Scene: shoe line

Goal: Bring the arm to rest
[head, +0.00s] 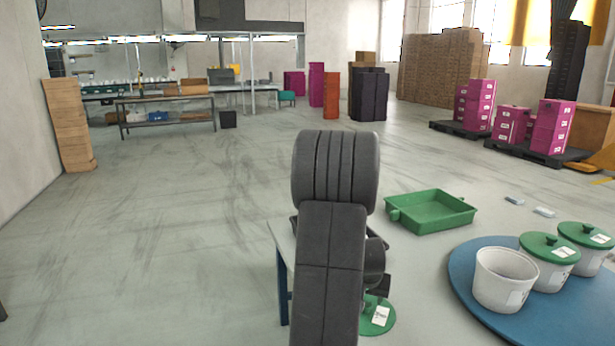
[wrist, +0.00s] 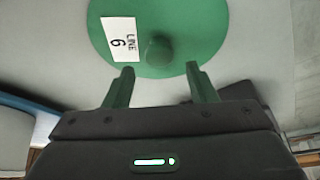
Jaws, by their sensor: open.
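My arm (head: 334,230) stands raised in the middle of the head view and hides most of what is behind it. My gripper (wrist: 160,70) shows in the wrist view with its two green fingers apart and nothing between them. A round green lid (wrist: 205,30) with a knob (wrist: 158,48) and a white "LINE 6" label lies just beyond the fingertips. The knob is apart from both fingers in the picture. The same lid (head: 371,328) shows partly in the head view, low beside my arm. The fingers cannot be made out there.
A blue round table (head: 470,290) at the right holds an open white pot (head: 505,280) and two pots with green lids (head: 548,246) (head: 585,236). A green tray (head: 432,225) lies behind the arm, right of it. The floor at the left is clear.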

